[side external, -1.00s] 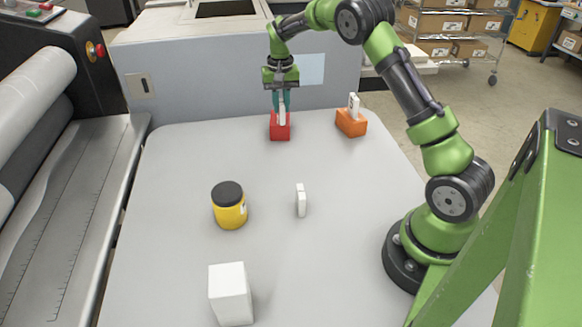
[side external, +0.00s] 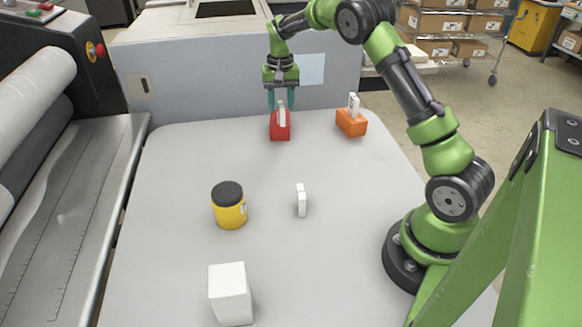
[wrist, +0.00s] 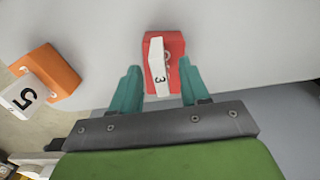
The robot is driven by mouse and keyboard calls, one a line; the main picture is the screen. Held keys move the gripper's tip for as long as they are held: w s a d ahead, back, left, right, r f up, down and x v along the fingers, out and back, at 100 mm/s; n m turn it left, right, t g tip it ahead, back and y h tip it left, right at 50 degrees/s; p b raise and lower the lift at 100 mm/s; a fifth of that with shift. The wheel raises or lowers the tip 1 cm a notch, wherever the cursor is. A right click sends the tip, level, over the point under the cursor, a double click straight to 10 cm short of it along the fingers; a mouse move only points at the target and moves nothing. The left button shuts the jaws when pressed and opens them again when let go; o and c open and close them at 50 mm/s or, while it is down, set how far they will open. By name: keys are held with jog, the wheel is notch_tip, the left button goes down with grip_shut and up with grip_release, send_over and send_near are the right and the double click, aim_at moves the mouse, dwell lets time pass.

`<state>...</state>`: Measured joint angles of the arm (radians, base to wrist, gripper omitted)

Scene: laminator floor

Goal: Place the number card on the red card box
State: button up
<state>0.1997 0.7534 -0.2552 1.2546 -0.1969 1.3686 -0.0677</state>
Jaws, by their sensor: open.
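The red card box (side external: 280,132) stands near the far edge of the table. My gripper (side external: 281,104) is just above the red box. Its teal fingers are spread on either side of the card, with gaps showing in the wrist view (wrist: 158,75). How the card's lower edge sits on the box is hidden.
Another white card (side external: 301,200) stands mid-table. A yellow jar (side external: 229,208) and a white block (side external: 231,293) are nearer the camera.

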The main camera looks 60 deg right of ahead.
aim_at(281, 105)
jog(key=s+a+r+t, duration=0.1)
jog(key=s+a+r, duration=0.1)
jog(key=r, duration=0.6)
jog(key=s+a+r+t, duration=0.1)
jog(key=s+a+r, duration=0.1)
jog(key=r, duration=0.6)
jog(key=s+a+r+n+t+y, duration=0.2)
jog(key=s+a+r+n+t, duration=0.15)
jog(key=s+a, duration=1)
jog(key=s+a+f+n+t, duration=0.1)
jog(key=s+a+f, duration=0.2)
jog(key=s, duration=0.5)
jog(key=shift+a+f+t, duration=0.35)
jog(key=shift+a+f, duration=0.05)
jog(key=shift+f, duration=0.35)
jog(key=shift+n, duration=0.25)
